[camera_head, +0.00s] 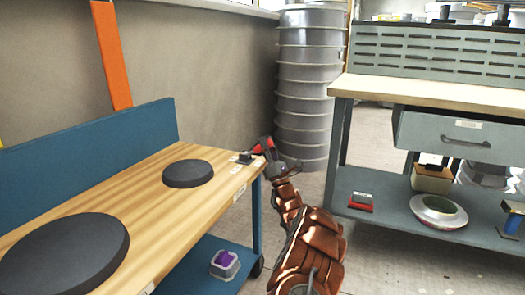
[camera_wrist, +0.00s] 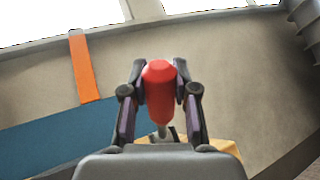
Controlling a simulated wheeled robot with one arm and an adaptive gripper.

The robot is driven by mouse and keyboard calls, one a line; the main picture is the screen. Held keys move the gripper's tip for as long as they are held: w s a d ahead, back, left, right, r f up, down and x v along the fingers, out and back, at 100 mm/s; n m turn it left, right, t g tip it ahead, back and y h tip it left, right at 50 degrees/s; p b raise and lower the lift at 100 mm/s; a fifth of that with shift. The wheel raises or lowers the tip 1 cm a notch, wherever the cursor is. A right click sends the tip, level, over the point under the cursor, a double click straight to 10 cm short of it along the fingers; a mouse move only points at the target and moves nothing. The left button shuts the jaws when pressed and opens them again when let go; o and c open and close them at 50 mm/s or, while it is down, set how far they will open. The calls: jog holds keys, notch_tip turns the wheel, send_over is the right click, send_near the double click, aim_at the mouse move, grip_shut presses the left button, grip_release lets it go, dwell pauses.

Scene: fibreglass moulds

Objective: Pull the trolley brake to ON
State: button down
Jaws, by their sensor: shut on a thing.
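The trolley (camera_head: 150,200) has a wooden top, a blue back panel and a blue lower shelf, and stands at the left of the head view. The brake lever has a red grip, which shows large in the wrist view (camera_wrist: 158,82) on a pale stem. In the head view the small dark brake mount (camera_head: 244,157) sits at the right end of the wooden top, with pale labels beside it. My gripper (camera_head: 264,146) is at that corner. In the wrist view its two fingers (camera_wrist: 158,85) are closed on either side of the red grip. The ON marking is too small to read.
Two dark round discs (camera_head: 188,173) (camera_head: 65,254) lie on the trolley top. A grey cup with purple contents (camera_head: 225,264) is on its lower shelf. A grey workbench (camera_head: 400,205) with a drawer stands right. Stacked grey drums (camera_head: 308,90) stand behind. Floor between is clear.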

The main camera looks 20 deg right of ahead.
jog(key=shift+f+y, duration=0.1)
jog(key=shift+y, duration=0.2)
jog(key=c, duration=0.9)
grip_release()
jog(key=shift+o, duration=0.2)
jog(key=v, duration=1.2)
